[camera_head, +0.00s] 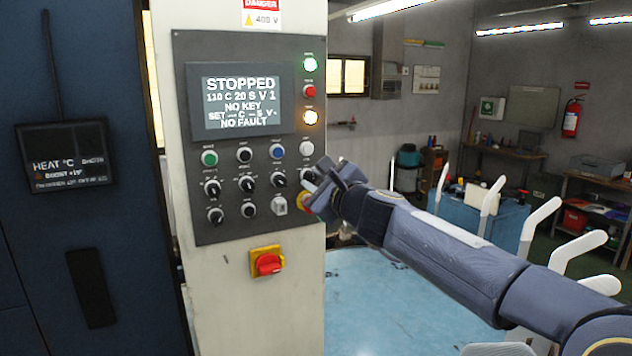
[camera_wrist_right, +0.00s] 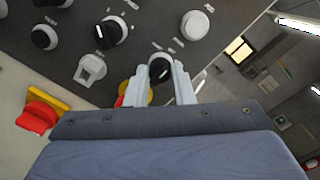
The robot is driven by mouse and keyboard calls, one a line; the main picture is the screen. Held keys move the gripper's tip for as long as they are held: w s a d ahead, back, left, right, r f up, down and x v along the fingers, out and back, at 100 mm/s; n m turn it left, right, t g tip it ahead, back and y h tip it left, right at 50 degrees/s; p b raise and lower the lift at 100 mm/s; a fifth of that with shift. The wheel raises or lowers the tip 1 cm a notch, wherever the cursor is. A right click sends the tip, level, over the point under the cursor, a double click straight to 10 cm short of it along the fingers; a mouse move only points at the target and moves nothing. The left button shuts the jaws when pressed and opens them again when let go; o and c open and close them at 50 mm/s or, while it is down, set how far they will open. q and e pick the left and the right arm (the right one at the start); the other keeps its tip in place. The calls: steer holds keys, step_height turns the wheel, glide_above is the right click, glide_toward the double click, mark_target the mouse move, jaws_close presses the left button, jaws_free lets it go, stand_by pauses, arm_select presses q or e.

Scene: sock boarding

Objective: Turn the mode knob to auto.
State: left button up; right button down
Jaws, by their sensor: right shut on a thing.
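The control panel (camera_head: 237,240) on the pale machine column carries several black knobs with white pointer marks. My right gripper (camera_head: 312,180) is at the right end of the upper knob row. In the right wrist view, its two pale fingers (camera_wrist_right: 161,78) are shut on a black knob (camera_wrist_right: 160,69), one finger on each side. The knob's white pointer line is partly visible, and its label is too small to read. In the head view the gripper mostly covers this knob. The screen (camera_head: 240,102) reads "STOPPED", "NO KEY" and "NO FAULT". My left gripper is not in view.
A yellow-and-red stop button (camera_wrist_right: 126,95) sits close beside the fingers. A neighbouring black knob (camera_wrist_right: 110,32), a white button (camera_wrist_right: 195,25) and a pale key switch (camera_wrist_right: 90,68) are near. A red rotary switch (camera_head: 268,264) is below the panel. White sock forms (camera_head: 541,224) stand at the right.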

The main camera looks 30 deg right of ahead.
steer(key=m+b, duration=0.1)
steer(key=m, duration=0.3)
steer(key=shift+f, duration=0.1)
steer(key=shift+m+b, duration=0.65)
steer(key=shift+m, duration=1.75)
steer(key=c, duration=1.3)
jaws_free()
steer(key=shift+o, duration=0.2)
steer(key=shift+t, duration=0.3)
steer(key=shift+s, duration=0.1)
